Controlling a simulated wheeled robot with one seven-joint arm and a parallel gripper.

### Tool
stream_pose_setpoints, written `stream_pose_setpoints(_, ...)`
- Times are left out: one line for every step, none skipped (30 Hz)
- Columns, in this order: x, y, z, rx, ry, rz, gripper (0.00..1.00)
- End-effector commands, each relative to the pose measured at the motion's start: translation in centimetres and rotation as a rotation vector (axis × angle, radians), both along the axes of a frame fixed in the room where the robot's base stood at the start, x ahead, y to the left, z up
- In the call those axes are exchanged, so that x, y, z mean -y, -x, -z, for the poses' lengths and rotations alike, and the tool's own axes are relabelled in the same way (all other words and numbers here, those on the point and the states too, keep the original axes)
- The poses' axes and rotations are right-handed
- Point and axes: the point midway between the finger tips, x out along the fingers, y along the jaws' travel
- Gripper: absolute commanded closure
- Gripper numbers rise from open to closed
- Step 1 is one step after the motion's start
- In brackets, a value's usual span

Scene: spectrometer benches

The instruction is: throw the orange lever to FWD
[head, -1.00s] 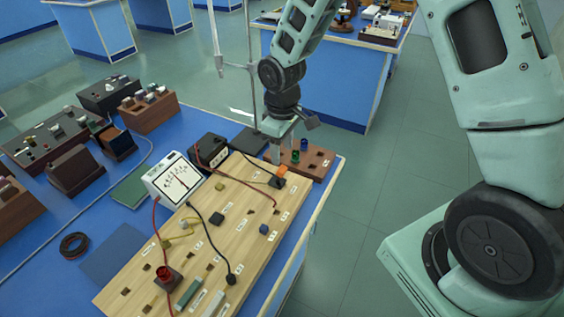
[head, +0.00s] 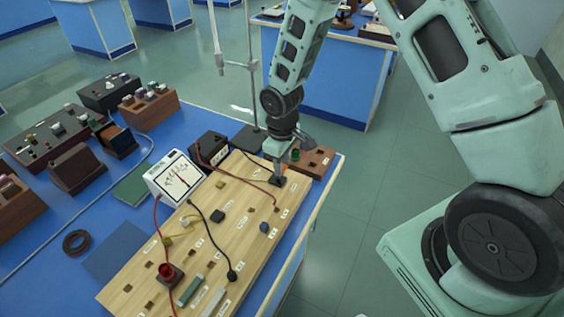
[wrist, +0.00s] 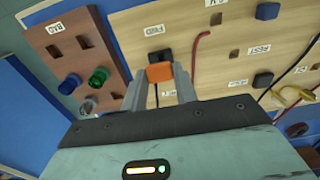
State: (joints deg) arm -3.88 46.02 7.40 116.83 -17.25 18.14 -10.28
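The orange lever (wrist: 160,73) stands on a small black base on the wooden board (head: 145,262), below the FWD label (wrist: 157,30) in the wrist view. In the head view my gripper (head: 279,172) is over the lever's black base (head: 277,181) and hides most of the lever. In the wrist view my gripper (wrist: 161,80) has one finger on each side of the orange lever. The fingers look apart, with the lever close between their tips; whether they touch it is hard to tell.
A brown block (wrist: 75,55) with green, blue and clear knobs is close on the left in the wrist view. A red wire (wrist: 196,55) runs just right of the lever. A white meter (head: 174,178), a black box (head: 209,147) and a stand rod (head: 250,70) are nearby.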

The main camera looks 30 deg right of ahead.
Motion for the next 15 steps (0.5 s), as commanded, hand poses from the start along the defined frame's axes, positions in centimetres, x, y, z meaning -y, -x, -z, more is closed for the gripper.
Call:
stream_pose_setpoints(0.00,0.01,-0.01,0.001,-0.001,0.000,0.94)
stream_pose_setpoints(0.03,0.04,0.03,0.003,-0.002,0.001,0.94)
stream_pose_setpoints(0.11,0.10,0.13,0.011,-0.008,0.002,0.94)
stream_pose_setpoints(0.20,0.20,0.22,0.018,-0.014,0.002,0.94)
stream_pose_setpoints(0.27,0.31,0.32,0.030,-0.023,0.002,0.94)
stream_pose_setpoints(0.36,0.43,0.40,0.047,-0.035,0.002,0.94)
stream_pose_setpoints(0.44,0.54,0.43,0.059,-0.044,0.002,0.94)
stream_pose_setpoints(0.50,0.59,0.45,0.073,-0.053,0.003,0.94)
stream_pose_setpoints(0.55,0.71,0.49,0.087,-0.064,0.002,0.94)
stream_pose_setpoints(0.57,0.76,0.47,0.095,-0.070,0.002,0.94)
stream_pose_setpoints(0.59,0.79,0.44,0.104,-0.075,0.001,0.94)
stream_pose_setpoints(0.64,0.85,0.39,0.110,-0.079,0.001,0.94)
stream_pose_setpoints(0.65,0.85,0.35,0.114,-0.082,0.001,0.94)
stream_pose_setpoints(0.64,0.84,0.31,0.115,-0.083,0.000,0.94)
stream_pose_setpoints(0.63,0.83,0.27,0.117,-0.083,0.000,0.94)
